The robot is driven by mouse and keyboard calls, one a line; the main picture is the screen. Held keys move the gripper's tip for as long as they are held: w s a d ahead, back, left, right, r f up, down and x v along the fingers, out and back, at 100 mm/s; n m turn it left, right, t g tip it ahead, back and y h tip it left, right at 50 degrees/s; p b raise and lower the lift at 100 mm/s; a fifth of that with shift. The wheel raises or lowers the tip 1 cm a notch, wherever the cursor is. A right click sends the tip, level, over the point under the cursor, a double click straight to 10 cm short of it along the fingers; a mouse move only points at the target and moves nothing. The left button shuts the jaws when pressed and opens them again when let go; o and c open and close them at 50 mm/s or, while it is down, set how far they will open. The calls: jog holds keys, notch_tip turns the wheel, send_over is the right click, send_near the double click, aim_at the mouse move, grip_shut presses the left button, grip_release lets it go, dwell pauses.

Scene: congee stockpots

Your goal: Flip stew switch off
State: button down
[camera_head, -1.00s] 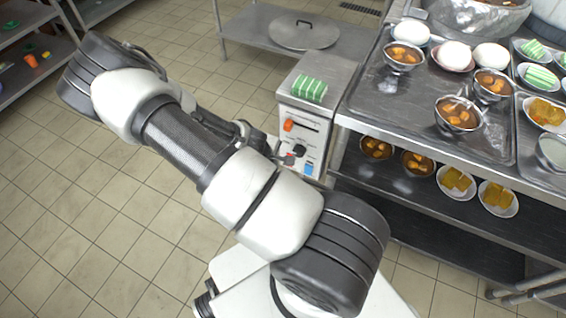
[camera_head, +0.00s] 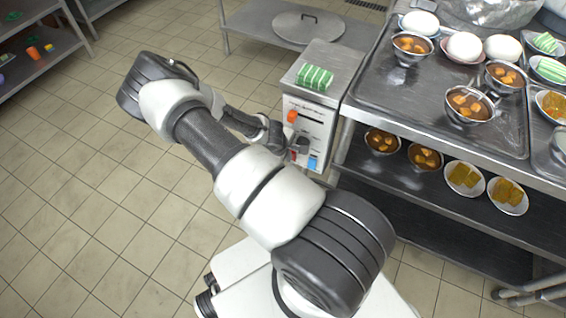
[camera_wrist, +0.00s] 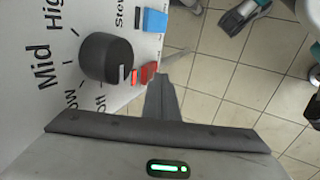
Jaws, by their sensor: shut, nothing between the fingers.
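The control box (camera_head: 318,95) has a front panel with a blue switch (camera_head: 313,163) and a red switch (camera_head: 293,155) low down. In the wrist view the blue switch (camera_wrist: 155,20) sits beside the label starting "Stew" and a dark indicator bar. The red switch (camera_wrist: 149,71) sits below it, beside a lit orange-red bar; its label is not readable. A black knob (camera_wrist: 106,58) is left of them. My gripper (camera_wrist: 164,80) is shut and empty, its fingertips close to the red switch; contact cannot be told. In the head view my gripper is partly hidden by its own body.
An orange lever (camera_head: 291,116) is higher on the panel, and a green-striped item (camera_head: 314,77) lies on top of the box. A metal counter (camera_head: 375,98) with bowls and buns stands to the right. The tiled floor (camera_head: 90,190) on the left is clear.

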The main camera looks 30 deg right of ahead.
jog(key=shift+d+r, duration=0.1)
jog(key=shift+d, duration=0.1)
jog(key=shift+w+d+r, duration=0.1)
jog(key=shift+w+d, duration=0.15)
jog(key=shift+d, duration=0.05)
dwell(0.3)
